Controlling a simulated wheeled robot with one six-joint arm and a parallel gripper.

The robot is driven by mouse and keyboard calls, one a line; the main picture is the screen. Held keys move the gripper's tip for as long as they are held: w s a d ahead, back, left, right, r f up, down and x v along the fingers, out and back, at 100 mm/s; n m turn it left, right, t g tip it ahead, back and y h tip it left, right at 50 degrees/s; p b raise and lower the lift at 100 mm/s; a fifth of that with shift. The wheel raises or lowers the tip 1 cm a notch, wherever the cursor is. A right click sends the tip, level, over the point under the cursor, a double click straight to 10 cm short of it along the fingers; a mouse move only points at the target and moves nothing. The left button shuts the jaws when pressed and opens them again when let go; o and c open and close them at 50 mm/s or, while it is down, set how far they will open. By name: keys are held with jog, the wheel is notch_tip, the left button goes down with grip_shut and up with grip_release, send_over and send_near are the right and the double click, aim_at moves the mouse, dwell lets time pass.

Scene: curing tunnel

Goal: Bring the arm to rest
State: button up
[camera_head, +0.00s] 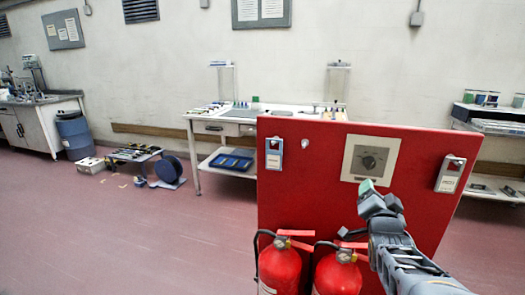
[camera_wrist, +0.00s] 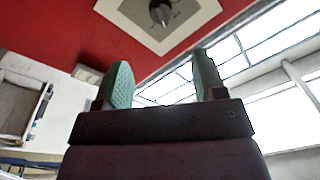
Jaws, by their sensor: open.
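My gripper (camera_head: 368,190) is raised at the lower right of the head view, in front of a red panel (camera_head: 320,175). In the wrist view its two green-padded fingers (camera_wrist: 162,85) stand apart with nothing between them. The fingers are just below a square cream plate with a dark rotary knob (camera_head: 370,160) on the panel. The knob also shows in the wrist view (camera_wrist: 163,12), at the top. I cannot tell how far the fingertips are from the panel, but no contact shows. My arm reaches in from the lower right corner.
Two red fire extinguishers (camera_head: 280,268) stand before the panel, close to my arm. Small tagged fixtures flank the knob, left (camera_head: 274,153) and right (camera_head: 450,174). A workbench (camera_head: 213,127) stands behind. A blue drum (camera_head: 76,136) is far left.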

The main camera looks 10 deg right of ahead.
jog(key=s+a+r+n+g+y+p, duration=0.1)
jog(key=a+n+g+y+p, duration=0.2)
jog(key=a+p, duration=0.3)
jog(key=s+a+r+n+g+y+p, duration=0.2)
jog(key=a+n+g+y+p, duration=0.15)
jog(key=a+p, duration=0.25)
jog(key=s+a+r+n+g+y+p, duration=0.1)
jog(key=s+a+n+g+y+p, duration=0.1)
jog(key=s+a+n+g+p, duration=0.3)
jog(key=s+a+g+p, duration=0.1)
jog(key=s+a+p, duration=0.1)
jog(key=s+a, duration=0.1)
jog(key=shift+s+a+r+g, duration=0.15)
jog(key=shift+s+a+g, duration=0.25)
jog(key=shift+s, duration=0.35)
jog(key=shift+n, duration=0.25)
